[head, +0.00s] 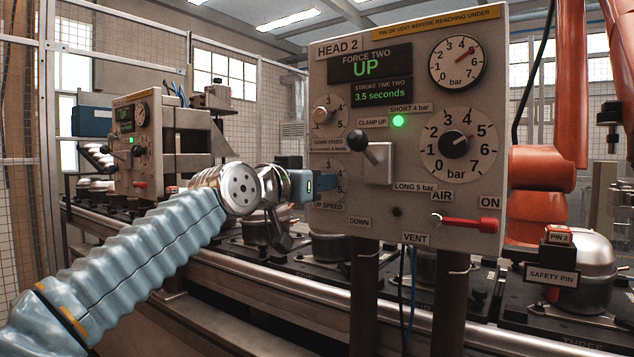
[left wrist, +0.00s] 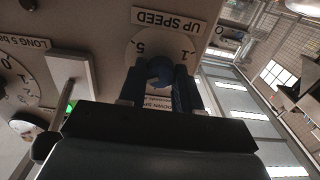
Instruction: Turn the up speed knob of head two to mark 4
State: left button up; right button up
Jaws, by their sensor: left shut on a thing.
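The head two panel (head: 408,225) faces me, with the up speed dial (head: 336,163) at its lower left edge, above the UP SPEED label (head: 328,206). My left gripper (head: 326,182) reaches in from the left and covers much of this dial in the head view. In the left wrist view the dial (left wrist: 142,50) appears upside down with marks 5 and 1 showing. The fingers of my left gripper (left wrist: 160,88) are shut on the round up speed knob (left wrist: 160,72). The knob's pointer is hidden, so its mark cannot be read. My right gripper is not in view.
The down speed knob (head: 320,113) sits just above. A black-balled lever (head: 358,140) and a red air handle (head: 465,222) stick out from the panel. Compressors stand on the conveyor below. An orange robot arm (head: 540,170) stands at right.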

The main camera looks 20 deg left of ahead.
pick_arm(q)
jog(key=shift+f, duration=0.25)
jog(key=o, duration=1)
jog(key=shift+r, duration=0.15)
jog(key=shift+o, duration=0.2)
jog(key=b+v, duration=0.3)
jog(key=v, duration=1)
jog(key=shift+s, duration=0.35)
jog(key=shift+a, duration=0.1)
